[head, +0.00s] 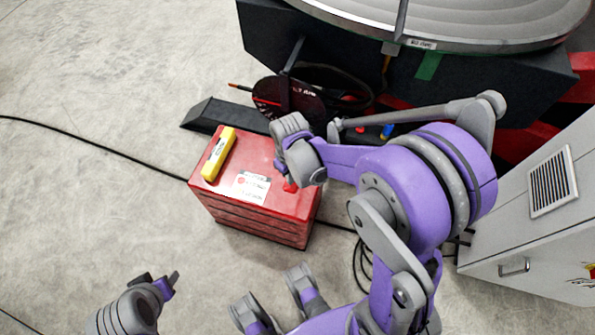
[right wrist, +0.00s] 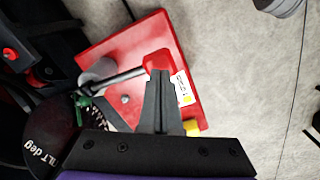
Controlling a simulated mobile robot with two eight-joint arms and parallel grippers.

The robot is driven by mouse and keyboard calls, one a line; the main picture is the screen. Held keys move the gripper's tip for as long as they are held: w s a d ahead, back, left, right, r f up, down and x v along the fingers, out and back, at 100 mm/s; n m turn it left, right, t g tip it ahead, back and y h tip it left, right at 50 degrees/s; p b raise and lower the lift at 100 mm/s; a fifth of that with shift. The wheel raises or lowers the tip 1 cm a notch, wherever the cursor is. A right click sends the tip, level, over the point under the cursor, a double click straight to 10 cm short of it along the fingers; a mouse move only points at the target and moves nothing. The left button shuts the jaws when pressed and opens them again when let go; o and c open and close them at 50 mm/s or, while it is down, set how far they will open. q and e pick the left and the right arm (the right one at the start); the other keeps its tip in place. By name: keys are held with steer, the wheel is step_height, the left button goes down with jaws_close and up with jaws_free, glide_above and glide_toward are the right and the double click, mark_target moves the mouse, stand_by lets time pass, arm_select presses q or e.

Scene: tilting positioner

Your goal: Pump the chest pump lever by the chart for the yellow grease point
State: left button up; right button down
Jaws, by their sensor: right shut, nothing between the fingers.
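The red chest pump (head: 255,215) stands on the floor at the middle of the head view. A white chart (head: 252,186) lies on its lid, too small to read. The lever's red knob (head: 290,186) shows beside the chart; in the right wrist view the knob (right wrist: 158,60) ends a dark grey rod (right wrist: 122,79). My right gripper (right wrist: 158,78) is shut and empty, its tips at the knob in that view; whether they touch I cannot tell. My left gripper (head: 160,284) is at the lower left, away from the chest; its jaws are unclear.
A yellow box (head: 218,155) lies on the lid's left side. A dark tilt dial (head: 288,100) and the positioner's round table (head: 460,20) stand behind. A grey cabinet (head: 540,200) is at the right. Black cables (head: 95,147) cross the floor, which is open at left.

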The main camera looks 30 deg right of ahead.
mark_target(292, 188)
stand_by(0.3)
steer(key=shift+f+b, duration=2.85)
steer(key=shift+f, duration=1)
steer(key=shift+r+p, duration=3.1)
steer(key=shift+r, duration=1.35)
step_height(292, 188, up, 6)
steer(key=p, duration=0.4)
